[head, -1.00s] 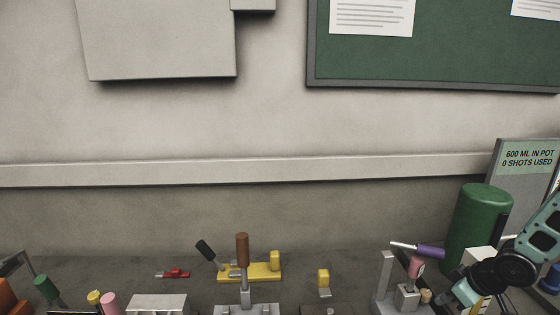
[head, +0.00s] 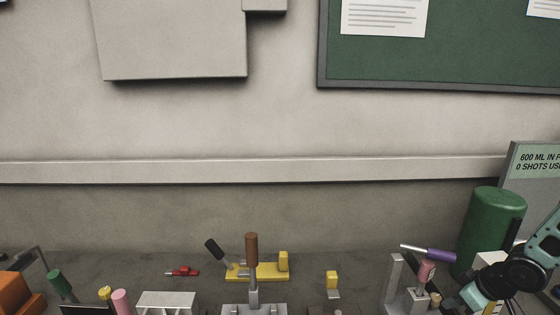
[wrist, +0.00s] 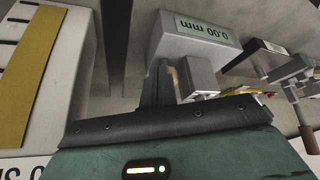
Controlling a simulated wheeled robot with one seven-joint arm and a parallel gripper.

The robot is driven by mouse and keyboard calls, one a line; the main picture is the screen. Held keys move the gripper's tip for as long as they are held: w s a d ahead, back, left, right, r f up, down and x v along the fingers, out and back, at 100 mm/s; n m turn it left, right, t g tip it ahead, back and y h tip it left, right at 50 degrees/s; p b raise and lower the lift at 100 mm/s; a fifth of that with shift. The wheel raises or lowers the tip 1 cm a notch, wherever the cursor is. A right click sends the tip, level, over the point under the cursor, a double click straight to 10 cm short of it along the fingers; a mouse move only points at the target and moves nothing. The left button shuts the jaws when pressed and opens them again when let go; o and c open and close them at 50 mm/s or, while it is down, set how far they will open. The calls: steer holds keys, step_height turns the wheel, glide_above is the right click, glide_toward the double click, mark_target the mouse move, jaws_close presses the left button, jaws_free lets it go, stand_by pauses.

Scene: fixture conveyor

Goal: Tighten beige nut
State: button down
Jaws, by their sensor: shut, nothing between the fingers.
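A small beige cylinder (head: 436,299), which may be the beige nut, stands low at the right in the head view, beside a grey clamp-like fixture with a pink handle (head: 427,271). My gripper (head: 462,303) is just right of it, pointing down-left; its fingertips are hard to make out there. In the wrist view my gripper's dark fingers (wrist: 158,84) are together with nothing held. A sliver of beige (wrist: 176,82) shows just behind their right side, partly hidden, next to a grey block (wrist: 200,76). I cannot tell whether the fingers touch it.
A green cylinder (head: 494,225) and a grey sign panel (head: 535,190) stand behind my arm. A purple-handled lever (head: 430,253) is close left of it. A grey box with a 0.00 mm display (wrist: 195,38) lies beyond the fingers. Several fixtures line the bench leftward.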

steer(key=shift+s+a+p, duration=0.15)
steer(key=shift+a+p, duration=0.3)
steer(key=shift+p, duration=0.55)
stand_by(0.4)
steer(key=shift+s+d+r, duration=0.1)
steer(key=shift+s+d, duration=0.1)
steer(key=shift+s, duration=0.15)
step_height(320, 180, up, 6)
steer(key=p, duration=0.6)
